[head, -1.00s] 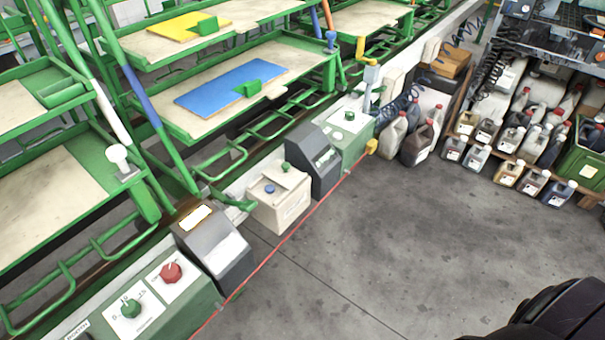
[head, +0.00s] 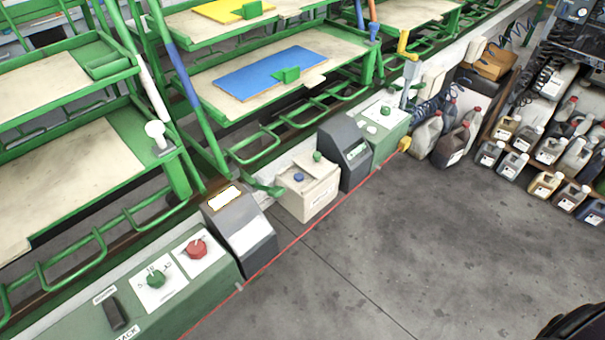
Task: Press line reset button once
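Several controls stand along the line's edge in the head view, and I cannot read which is the line reset button. A near green box (head: 110,302) carries a red knob (head: 196,247), a green knob (head: 155,279) and a black switch (head: 115,314). A cream box (head: 308,198) has a blue button (head: 298,177) and a green button (head: 317,156) on top. A far green box (head: 392,139) has a green button (head: 385,110) and a pale round button (head: 371,129). Neither gripper shows; nothing of mine touches the controls.
A grey sloped box (head: 240,232) and a dark one (head: 345,152) stand between the controls. Green racks hold a blue board (head: 262,75) and a yellow board (head: 222,10). Jugs (head: 450,146) stand at the right. The grey floor (head: 400,235) before the boxes is clear.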

